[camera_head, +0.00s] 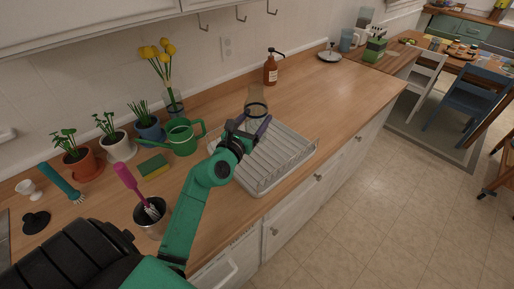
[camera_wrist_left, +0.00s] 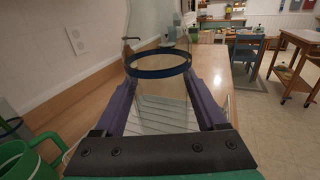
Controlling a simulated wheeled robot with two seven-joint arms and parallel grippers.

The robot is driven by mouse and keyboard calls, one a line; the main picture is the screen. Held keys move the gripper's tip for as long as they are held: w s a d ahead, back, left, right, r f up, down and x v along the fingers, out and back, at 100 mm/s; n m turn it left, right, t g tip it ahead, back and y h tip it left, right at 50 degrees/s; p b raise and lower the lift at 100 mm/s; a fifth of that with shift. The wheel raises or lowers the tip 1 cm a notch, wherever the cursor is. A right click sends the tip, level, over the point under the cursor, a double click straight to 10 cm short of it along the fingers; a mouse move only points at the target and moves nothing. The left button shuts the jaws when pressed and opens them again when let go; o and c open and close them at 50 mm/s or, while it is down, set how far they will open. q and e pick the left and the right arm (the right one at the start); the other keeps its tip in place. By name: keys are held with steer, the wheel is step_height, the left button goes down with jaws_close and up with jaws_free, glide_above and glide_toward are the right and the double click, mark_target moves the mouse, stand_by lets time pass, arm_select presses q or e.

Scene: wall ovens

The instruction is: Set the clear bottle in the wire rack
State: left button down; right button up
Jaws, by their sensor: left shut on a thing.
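The clear bottle (camera_head: 257,97) is see-through, with a dark band around it. It also shows in the left wrist view (camera_wrist_left: 158,45), upright between the purple fingers. My left gripper (camera_head: 248,126) is shut on it; the same gripper fills the lower part of the left wrist view (camera_wrist_left: 163,105). The white wire rack (camera_head: 285,160) lies on the wooden counter, below and to the right of the gripper. The bottle appears above the rack's far left part; I cannot tell whether it touches the rack. My right gripper is not in view.
A green watering can (camera_head: 182,138) stands close left of the gripper, and a sponge (camera_head: 153,166) lies nearer. Potted plants line the wall. A brown pump bottle (camera_head: 270,70) stands behind. The counter right of the rack (camera_head: 325,95) is clear.

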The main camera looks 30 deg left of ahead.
mark_target(255, 130)
arm_select(q)
steer(key=f, duration=0.2)
steer(key=f+b, duration=0.1)
steer(key=f, duration=0.1)
steer(key=shift+s, duration=0.25)
steer(key=f, duration=0.2)
steer(key=shift+w+a+f+b, duration=0.25)
steer(key=shift+w+f+b, duration=0.05)
steer(key=shift+f+b, duration=0.05)
steer(key=f, duration=0.3)
steer(key=w+f+b, duration=0.1)
steer(key=f, duration=0.1)
steer(key=shift+a+f, duration=0.15)
steer(key=shift+f, duration=0.2)
steer(key=shift+s, duration=0.15)
steer(key=shift+f, duration=0.2)
steer(key=shift+c, duration=0.3)
jaws_free()
steer(key=shift+o, duration=0.3)
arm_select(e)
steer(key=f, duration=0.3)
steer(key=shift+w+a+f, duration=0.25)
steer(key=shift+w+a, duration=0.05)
arm_select(q)
steer(key=shift+r, duration=0.15)
